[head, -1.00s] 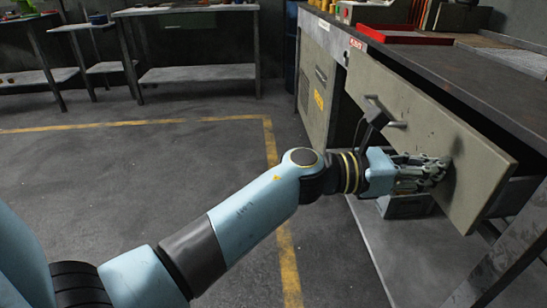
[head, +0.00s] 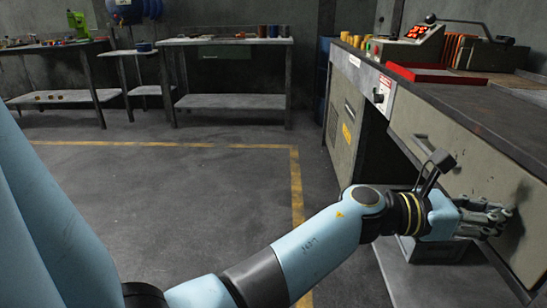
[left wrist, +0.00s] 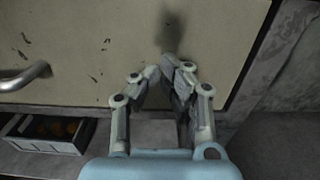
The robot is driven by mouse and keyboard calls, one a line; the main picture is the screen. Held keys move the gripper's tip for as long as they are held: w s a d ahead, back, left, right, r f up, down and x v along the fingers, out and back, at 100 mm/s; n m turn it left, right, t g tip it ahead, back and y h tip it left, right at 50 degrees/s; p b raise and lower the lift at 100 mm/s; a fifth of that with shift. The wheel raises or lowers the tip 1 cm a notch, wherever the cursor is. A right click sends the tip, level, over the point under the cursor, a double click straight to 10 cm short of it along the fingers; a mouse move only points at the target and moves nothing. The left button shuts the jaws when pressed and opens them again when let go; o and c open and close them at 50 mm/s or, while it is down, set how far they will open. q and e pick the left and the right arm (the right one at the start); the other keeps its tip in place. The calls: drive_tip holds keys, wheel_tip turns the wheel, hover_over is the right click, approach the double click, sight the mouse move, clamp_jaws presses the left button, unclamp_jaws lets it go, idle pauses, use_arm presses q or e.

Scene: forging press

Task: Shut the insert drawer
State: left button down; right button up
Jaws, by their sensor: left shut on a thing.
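The insert drawer's wide beige front (head: 460,150) is below the dark bench top at the right in the head view. Its top edge lies close under the bench edge; I cannot tell whether a small gap remains. The front also fills the top of the left wrist view (left wrist: 120,40), with its bar handle (left wrist: 25,76) at the left. My left gripper (head: 510,212) has its fingers drawn together, tips at the drawer front, right of and apart from the handle. In the left wrist view the fingertips (left wrist: 166,68) meet at the front; what lies between them is hidden. My right gripper is out of view.
A small bin (left wrist: 45,132) with brownish pieces sits below the drawer. The bench top (head: 460,100) carries a red tray (head: 430,74) and a control box (head: 410,45). Open floor (head: 170,190) lies left, with work tables (head: 225,42) at the back.

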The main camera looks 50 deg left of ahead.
use_arm(q)
drive_tip(key=v, duration=1.1)
drive_tip(key=s+a+f+n+g+y+p, duration=0.1)
drive_tip(key=s+a+f+n+y, duration=0.25)
drive_tip(key=s+f+n, duration=0.55)
drive_tip(key=s+a+f+n+g+y+p, duration=0.1)
drive_tip(key=s+a+f+n+y+p, duration=0.25)
drive_tip(key=f+n, duration=0.7)
drive_tip(key=s+a+f+n+g+y, duration=0.25)
drive_tip(key=s+a+f+n, duration=0.3)
drive_tip(key=f, duration=0.75)
drive_tip(key=s+a+f+n+g+y, duration=0.1)
drive_tip(key=s+f+n+g, duration=0.2)
drive_tip(key=s+n, duration=0.3)
drive_tip(key=s+a+f+n+g+y, duration=0.1)
drive_tip(key=s+f+n+g, duration=0.2)
drive_tip(key=s, duration=1.1)
drive_tip(key=s+a+f+n+g+y, duration=0.1)
drive_tip(key=s+f+n+g, duration=0.2)
drive_tip(key=s+f+n, duration=0.3)
drive_tip(key=s+n, duration=0.3)
drive_tip(key=s, duration=0.1)
drive_tip(key=shift+s+f+n, duration=0.3)
drive_tip(key=shift+s+n, duration=0.05)
drive_tip(key=shift+n, duration=0.05)
